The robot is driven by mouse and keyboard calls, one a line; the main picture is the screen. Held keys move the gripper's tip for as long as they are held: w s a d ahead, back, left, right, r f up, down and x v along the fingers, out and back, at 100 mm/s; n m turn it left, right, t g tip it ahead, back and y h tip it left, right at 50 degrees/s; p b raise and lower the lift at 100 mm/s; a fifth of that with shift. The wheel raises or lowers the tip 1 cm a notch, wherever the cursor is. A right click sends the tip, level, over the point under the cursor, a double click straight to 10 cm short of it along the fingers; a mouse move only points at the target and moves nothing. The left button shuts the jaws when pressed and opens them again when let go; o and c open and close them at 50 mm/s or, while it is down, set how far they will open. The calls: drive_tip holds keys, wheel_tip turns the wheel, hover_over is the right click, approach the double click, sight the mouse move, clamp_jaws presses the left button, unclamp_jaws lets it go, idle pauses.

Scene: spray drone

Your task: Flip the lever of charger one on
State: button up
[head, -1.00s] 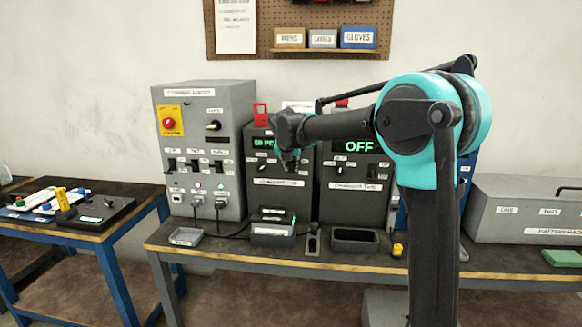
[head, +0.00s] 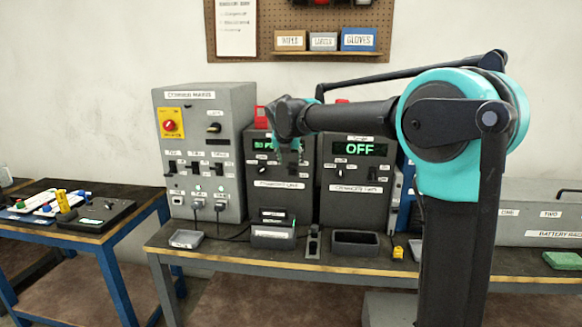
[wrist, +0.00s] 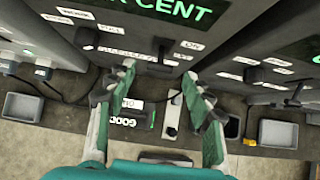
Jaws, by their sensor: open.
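Charger one (head: 285,205) is a dark grey upright box on the bench, with a green display partly hidden behind my wrist. In the wrist view its display (wrist: 180,10) reads "...R CENT". A black lever (wrist: 163,48) stands out from its front panel, with small labels to its right. My gripper (wrist: 158,78) is open and empty, its fingertips apart on either side below the lever in that picture. I see no contact with the lever. In the head view my gripper (head: 291,150) is in front of charger one's upper face and hides part of the panel.
Charger two (head: 355,195), showing "OFF", stands close on the right. A grey cabinet (head: 205,100) with switches stands on the left. Small trays (head: 187,239) and a labelled bin (head: 273,236) sit along the bench front. Cables (wrist: 50,92) run below the panel.

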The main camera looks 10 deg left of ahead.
drive_tip(key=v, duration=0.6)
